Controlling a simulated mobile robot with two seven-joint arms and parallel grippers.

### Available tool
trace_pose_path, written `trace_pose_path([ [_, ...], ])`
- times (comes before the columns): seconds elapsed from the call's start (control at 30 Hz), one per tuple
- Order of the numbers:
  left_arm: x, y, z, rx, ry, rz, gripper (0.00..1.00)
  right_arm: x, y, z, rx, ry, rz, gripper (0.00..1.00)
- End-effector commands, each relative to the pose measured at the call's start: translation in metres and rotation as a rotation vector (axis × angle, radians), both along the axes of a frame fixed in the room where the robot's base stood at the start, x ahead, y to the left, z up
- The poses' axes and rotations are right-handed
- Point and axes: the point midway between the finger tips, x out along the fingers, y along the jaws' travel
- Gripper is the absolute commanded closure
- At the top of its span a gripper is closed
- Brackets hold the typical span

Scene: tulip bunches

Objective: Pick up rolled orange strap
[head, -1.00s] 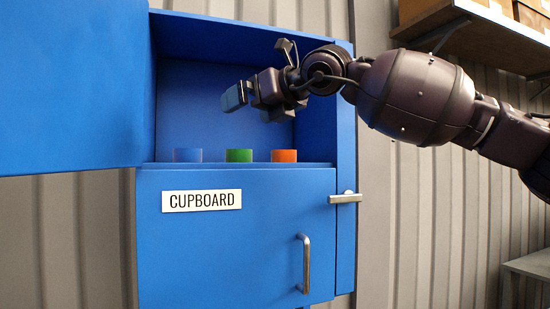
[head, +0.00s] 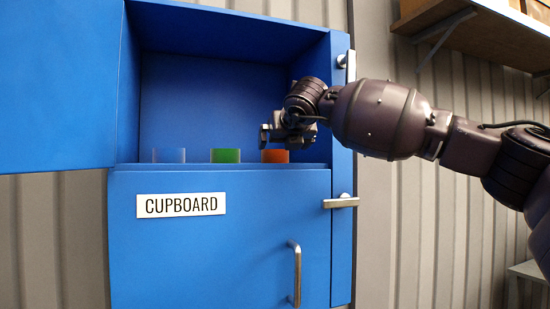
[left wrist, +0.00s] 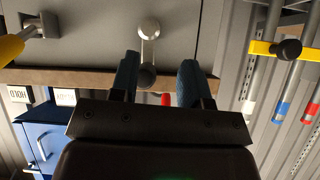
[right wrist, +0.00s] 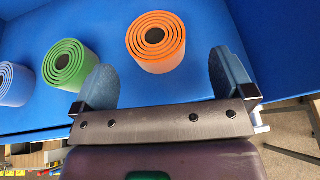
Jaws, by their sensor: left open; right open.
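The rolled orange strap (head: 275,157) stands on the cupboard's shelf, rightmost of three rolls. In the right wrist view the orange strap (right wrist: 157,47) shows its coiled top and lies just beyond the fingertips, between their lines. My right gripper (head: 275,137) is at the cupboard opening, just above and in front of the orange strap; it also shows in the right wrist view (right wrist: 162,82), open and empty. My left gripper (left wrist: 160,78) is open and empty in the left wrist view, away from the cupboard interior; it is not in the head view.
A green roll (head: 226,155) and a blue roll (head: 169,155) stand left of the orange one. The blue cupboard (head: 260,200) has its upper door (head: 55,90) open at left and a side wall (head: 341,120) close to my right arm. A wooden shelf (head: 470,35) is at upper right.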

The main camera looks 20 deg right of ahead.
Motion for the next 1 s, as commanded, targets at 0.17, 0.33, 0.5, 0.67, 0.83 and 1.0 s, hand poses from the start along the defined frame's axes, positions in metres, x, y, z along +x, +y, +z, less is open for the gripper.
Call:
trace_pose_path([
  [0.17,0.001,-0.001,0.001,-0.003,-0.001,0.002,0.57,0.009,0.0,-0.003,0.0,-0.002,0.001,0.0],
  [0.33,0.002,-0.002,0.003,-0.007,-0.005,0.004,0.57,0.025,0.002,-0.01,-0.001,-0.001,0.0,0.0],
  [0.5,0.002,-0.003,0.005,-0.008,-0.008,0.004,0.57,0.045,0.003,-0.019,0.001,-0.001,0.001,0.0],
  [0.67,0.002,-0.002,0.004,-0.008,-0.006,0.005,0.57,0.055,0.002,-0.024,-0.001,-0.002,0.001,0.0],
  [0.83,0.001,-0.002,0.003,-0.007,-0.005,0.004,0.57,0.056,0.002,-0.025,-0.001,-0.002,0.001,0.0],
  [1.0,0.001,-0.002,0.003,-0.005,-0.004,0.003,0.57,0.056,0.002,-0.025,-0.001,-0.002,0.001,0.14],
])
